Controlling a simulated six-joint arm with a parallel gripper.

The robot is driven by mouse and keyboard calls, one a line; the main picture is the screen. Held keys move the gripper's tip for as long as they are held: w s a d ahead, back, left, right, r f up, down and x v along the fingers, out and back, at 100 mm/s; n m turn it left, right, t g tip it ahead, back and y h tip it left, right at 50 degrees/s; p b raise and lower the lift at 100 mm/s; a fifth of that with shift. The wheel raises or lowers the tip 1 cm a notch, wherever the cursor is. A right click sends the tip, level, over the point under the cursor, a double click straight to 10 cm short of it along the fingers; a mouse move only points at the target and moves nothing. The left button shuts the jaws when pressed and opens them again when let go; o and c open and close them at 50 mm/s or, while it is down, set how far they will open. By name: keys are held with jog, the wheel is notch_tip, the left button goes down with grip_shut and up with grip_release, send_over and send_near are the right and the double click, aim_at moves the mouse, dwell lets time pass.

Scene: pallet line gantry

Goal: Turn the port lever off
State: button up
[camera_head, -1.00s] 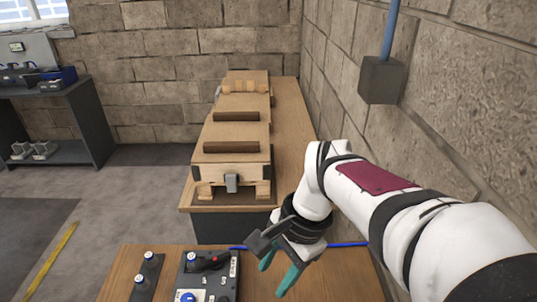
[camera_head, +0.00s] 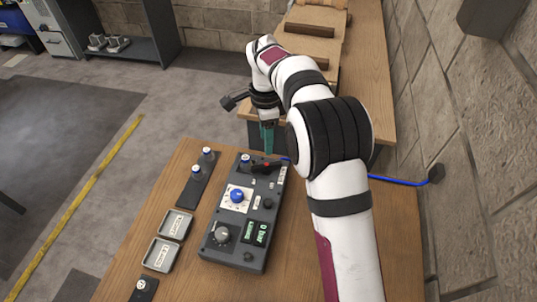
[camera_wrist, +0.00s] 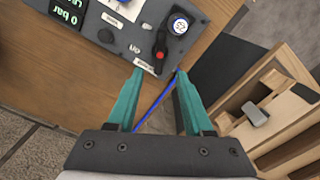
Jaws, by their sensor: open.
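The grey control panel (camera_head: 215,250) lies on the wooden bench. A black lever with a red part (camera_head: 265,167) is at its far end, beside a blue-and-white capped fitting (camera_head: 245,160). In the wrist view the lever (camera_wrist: 162,40) lies along the panel face, its red part near the panel edge. My gripper (camera_head: 267,153) points down near the lever end of the panel. In the wrist view its teal fingers (camera_wrist: 158,74) are apart, with nothing between them except the view of the bench and blue hose. The lever is just beyond the fingertips, not visibly touched.
A blue hose (camera_head: 400,181) runs across the bench to a box at the right wall. The panel has a blue knob (camera_head: 237,196), a grey knob (camera_head: 222,234) and a display (camera_head: 255,232) reading 0 bar. Two labelled trays (camera_head: 160,254) stand left. Wooden crates (camera_head: 310,45) are behind.

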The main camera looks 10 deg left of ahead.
aim_at(267, 165)
notch_tip(267, 165, down, 10)
jog(key=shift+r, duration=0.15)
grip_shut()
dwell(0.3)
